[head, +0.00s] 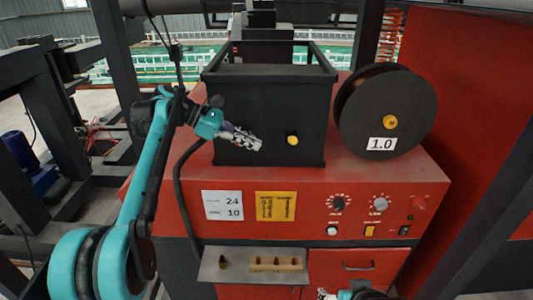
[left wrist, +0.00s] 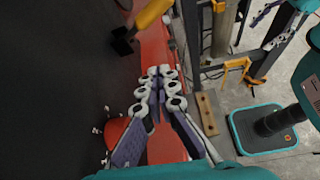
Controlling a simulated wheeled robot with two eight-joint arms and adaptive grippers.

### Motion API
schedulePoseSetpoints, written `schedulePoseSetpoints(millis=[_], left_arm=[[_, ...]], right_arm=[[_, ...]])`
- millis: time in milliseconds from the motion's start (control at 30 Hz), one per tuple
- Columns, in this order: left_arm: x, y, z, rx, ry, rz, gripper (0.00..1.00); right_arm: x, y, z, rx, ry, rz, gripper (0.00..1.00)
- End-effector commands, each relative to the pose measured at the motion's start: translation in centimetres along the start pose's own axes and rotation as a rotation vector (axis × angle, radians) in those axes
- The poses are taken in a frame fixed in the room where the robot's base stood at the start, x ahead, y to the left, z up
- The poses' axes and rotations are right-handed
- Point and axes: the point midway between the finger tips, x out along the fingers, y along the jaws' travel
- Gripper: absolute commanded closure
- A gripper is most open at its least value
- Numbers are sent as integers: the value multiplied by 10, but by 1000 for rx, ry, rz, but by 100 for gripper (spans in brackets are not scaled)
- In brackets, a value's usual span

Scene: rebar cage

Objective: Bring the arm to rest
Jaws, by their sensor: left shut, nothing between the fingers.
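My left arm comes in from the left in the head view. Its gripper (head: 243,138) is in front of the black open-topped box (head: 240,95), left of the yellow knob (head: 292,140) on that box's front. In the left wrist view the fingers of the left gripper (left wrist: 158,74) are together with nothing between them. The yellow knob (left wrist: 154,13) shows there at the top, apart from the fingers. A small part of my right gripper (head: 325,294) shows at the bottom edge of the head view; its fingers cannot be made out.
The black box and a black reel (head: 350,105) labelled 1.0 stand on a red machine (head: 340,200) with dials. A grey shelf (head: 225,268) juts from its front, holding a wooden block (head: 276,264) with small pieces. A black hose (head: 180,190) runs near my left arm.

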Motion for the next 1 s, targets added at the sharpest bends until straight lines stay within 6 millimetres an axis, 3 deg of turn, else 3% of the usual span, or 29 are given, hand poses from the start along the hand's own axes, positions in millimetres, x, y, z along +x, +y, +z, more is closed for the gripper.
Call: schedulePoseSetpoints(millis=[267, 533, 633, 767, 1000], left_arm=[[-13, 3, -1, 0, 0, 0, 100], [-11, 2, -3, 6, 5, 1, 100], [-1, -9, -18, 50, 41, 11, 100], [26, -43, -64, 196, 158, 37, 100], [78, -137, -189, 608, 475, 30, 100]], right_arm=[[1, 0, 1, 0, 0, 0, 21], [3, 0, 2, 0, 0, 0, 21], [16, 0, 12, 0, 0, 0, 21], [51, 0, 37, 0, 0, 0, 21], [125, 0, 90, 0, 0, 0, 21]])
